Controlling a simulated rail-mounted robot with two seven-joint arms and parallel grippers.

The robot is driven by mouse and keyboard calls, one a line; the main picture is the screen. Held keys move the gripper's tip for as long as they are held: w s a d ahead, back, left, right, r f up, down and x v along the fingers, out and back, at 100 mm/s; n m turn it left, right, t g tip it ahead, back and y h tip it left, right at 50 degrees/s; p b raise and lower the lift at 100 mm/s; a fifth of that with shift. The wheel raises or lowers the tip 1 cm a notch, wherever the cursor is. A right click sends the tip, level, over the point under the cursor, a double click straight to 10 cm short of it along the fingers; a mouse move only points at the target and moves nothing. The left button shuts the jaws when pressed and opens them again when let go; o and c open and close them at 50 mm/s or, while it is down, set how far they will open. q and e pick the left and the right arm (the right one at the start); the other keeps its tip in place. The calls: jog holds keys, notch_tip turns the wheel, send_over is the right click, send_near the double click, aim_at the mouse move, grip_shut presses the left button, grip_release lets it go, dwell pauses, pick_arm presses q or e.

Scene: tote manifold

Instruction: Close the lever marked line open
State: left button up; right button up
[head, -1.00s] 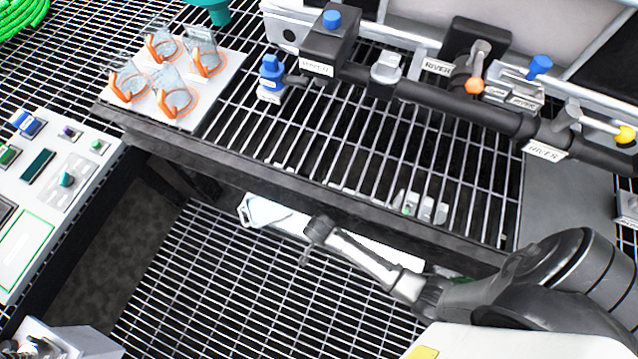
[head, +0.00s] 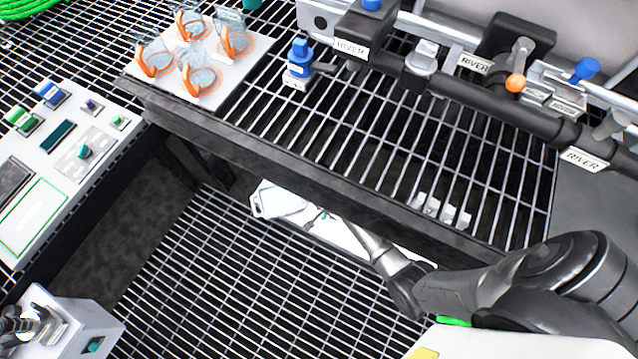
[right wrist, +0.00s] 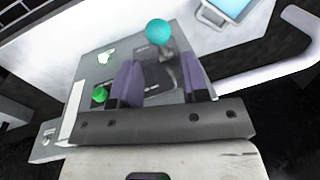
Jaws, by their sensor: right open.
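In the right wrist view, a lever with a teal ball knob (right wrist: 158,32) stands on a grey panel (right wrist: 88,68) with a green button (right wrist: 100,94). The panel's small labels are too blurred to read, so I cannot confirm the line open marking. My right gripper (right wrist: 158,80) has its two purple fingers apart, with nothing between them. The knob shows just beyond the fingertips; contact is not visible. In the head view, my right arm reaches to the bench's front edge, where a small teal spot (head: 323,215) shows. My left gripper is not in view.
Pipework with an orange-knobbed lever (head: 515,83) and a blue-handled valve (head: 584,70) runs along the back. Glasses lie on a white board (head: 222,88) on the bench grating. A control panel (head: 110,150) stands at left. The bench's dark front edge (head: 290,160) borders my right arm.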

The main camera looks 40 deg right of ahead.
aim_at(324, 215)
jog(key=shift+w+a+f+b, duration=0.1)
jog(key=shift+w+f+b, duration=0.05)
jog(key=shift+f+b, duration=0.95)
jog(key=shift+w+d+f+b, duration=0.1)
jog(key=shift+w+f+b, duration=0.1)
jog(key=shift+f+b, duration=0.85)
jog(key=shift+w+a+f+b, duration=0.15)
jog(key=shift+f+b, duration=0.4)
jog(key=shift+f, duration=1)
jog(key=shift+c, duration=0.2)
jog(key=c, duration=0.3)
grip_shut()
